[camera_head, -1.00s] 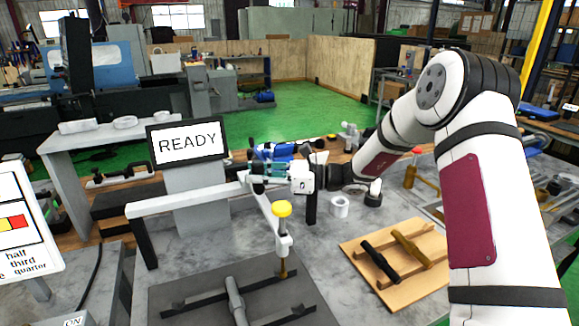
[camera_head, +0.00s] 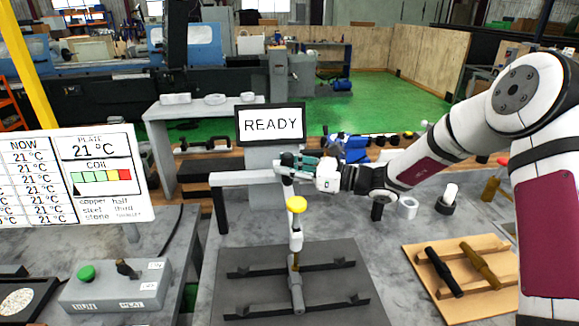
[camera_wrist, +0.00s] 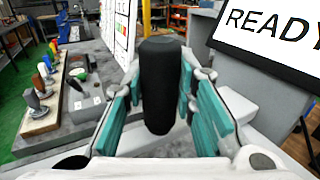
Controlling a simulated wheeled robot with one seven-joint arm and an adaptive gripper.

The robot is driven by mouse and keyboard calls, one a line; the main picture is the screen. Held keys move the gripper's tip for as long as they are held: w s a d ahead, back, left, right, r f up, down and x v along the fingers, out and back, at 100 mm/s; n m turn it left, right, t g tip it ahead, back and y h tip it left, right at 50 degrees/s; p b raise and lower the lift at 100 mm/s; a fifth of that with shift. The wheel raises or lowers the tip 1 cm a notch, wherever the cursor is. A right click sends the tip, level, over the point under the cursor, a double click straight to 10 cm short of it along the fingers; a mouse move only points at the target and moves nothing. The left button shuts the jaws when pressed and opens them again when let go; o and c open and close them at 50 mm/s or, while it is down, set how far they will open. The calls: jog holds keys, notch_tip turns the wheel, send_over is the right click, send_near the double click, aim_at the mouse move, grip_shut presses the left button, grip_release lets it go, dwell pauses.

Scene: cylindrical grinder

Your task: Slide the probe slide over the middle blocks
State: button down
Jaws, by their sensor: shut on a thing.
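The probe slide (camera_head: 296,238) hangs upright under the white beam (camera_head: 240,178), with a yellow cap (camera_head: 296,204) and a brassy lower tip. Its tip stands over or just behind the top end of a grey round bar (camera_head: 297,295), and contact cannot be told. The bar lies across two dark rails on a dark plate (camera_head: 345,255). My gripper (camera_head: 302,165) is at the beam above the probe. In the wrist view its teal fingers stand either side of a black upright handle (camera_wrist: 160,85), shut on it. The handle's link to the slide is hidden.
A READY screen (camera_head: 271,125) stands close behind my gripper. A wooden board (camera_head: 415,255) with a black and a brassy bar lies right. A white cup (camera_head: 407,208) stands near my arm. A button box (camera_head: 118,285) and temperature panel (camera_head: 75,180) are at left.

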jog(key=c, duration=1.3)
grip_release()
jog(key=v, duration=1.2)
jog(key=s+r+n+g+h, duration=0.2)
jog(key=s+n+g+h, duration=0.15)
jog(key=s+n, duration=0.4)
jog(key=s+r+n+g+h, duration=0.25)
jog(key=s+n+h, duration=0.2)
jog(key=s, duration=0.55)
jog(key=s+d+r+n+t+h, duration=0.2)
jog(key=s+d+n+t+h, duration=0.1)
jog(key=s+d, duration=0.3)
jog(key=s+d+r+n+t+h+b, duration=0.1)
jog(key=s+d+r+n+t+h, duration=0.2)
jog(key=s+d+n+h, duration=0.3)
jog(key=shift+s+d+t+b, duration=0.3)
jog(key=shift+s+d, duration=0.4)
jog(key=shift+s, duration=0.3)
